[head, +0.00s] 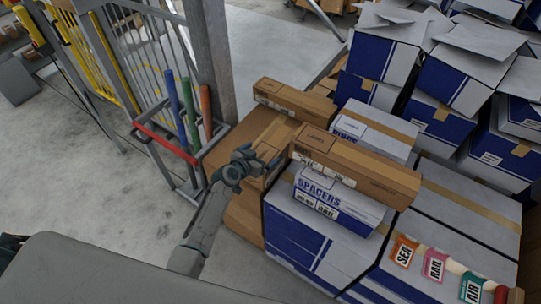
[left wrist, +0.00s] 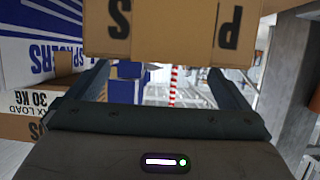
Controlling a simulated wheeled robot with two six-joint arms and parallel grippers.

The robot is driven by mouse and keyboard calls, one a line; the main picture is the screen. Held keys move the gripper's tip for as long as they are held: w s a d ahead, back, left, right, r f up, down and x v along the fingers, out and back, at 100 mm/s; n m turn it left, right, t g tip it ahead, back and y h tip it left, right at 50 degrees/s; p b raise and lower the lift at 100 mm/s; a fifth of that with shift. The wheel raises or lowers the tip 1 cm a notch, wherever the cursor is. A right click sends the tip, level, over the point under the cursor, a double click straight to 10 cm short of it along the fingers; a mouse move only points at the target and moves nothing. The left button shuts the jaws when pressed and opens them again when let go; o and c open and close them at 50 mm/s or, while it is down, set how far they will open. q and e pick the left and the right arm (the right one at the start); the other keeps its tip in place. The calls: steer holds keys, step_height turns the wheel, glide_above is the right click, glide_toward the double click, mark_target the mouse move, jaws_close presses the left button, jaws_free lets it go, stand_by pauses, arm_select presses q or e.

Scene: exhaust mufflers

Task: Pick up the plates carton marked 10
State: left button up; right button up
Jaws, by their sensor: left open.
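A brown carton (left wrist: 170,28) fills the top of the left wrist view, ahead of my left gripper (left wrist: 160,74). Upside-down letters including P and S show on it, with tape over the middle; I cannot read a 10. In the head view a brown carton (head: 275,134) lies partly hidden behind my left gripper (head: 262,160), between other brown cartons; it seems to be the same one. My left gripper is open, fingers wide apart and nothing between them, close to the carton's face. My right gripper is not in view.
A long brown carton (head: 358,168) lies on the white and blue spacers carton (head: 335,204) just right of the gripper. Another brown carton (head: 295,101) lies behind. A rack with coloured tubes (head: 188,115) and a grey post (head: 212,60) stand left. Open floor lies farther left.

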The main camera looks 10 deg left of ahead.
mark_target(270, 146)
arm_select(q)
steer(key=shift+w+d, duration=0.1)
steer(key=shift+w, duration=0.4)
steer(key=x, duration=0.3)
steer(key=shift+f+p, duration=0.2)
steer(key=shift+p, duration=0.1)
steer(key=shift+w+d+f, duration=0.1)
steer(key=shift+w, duration=0.25)
steer(key=shift+c, duration=0.9)
steer(key=c, duration=1.4)
steer(key=shift+c, duration=0.9)
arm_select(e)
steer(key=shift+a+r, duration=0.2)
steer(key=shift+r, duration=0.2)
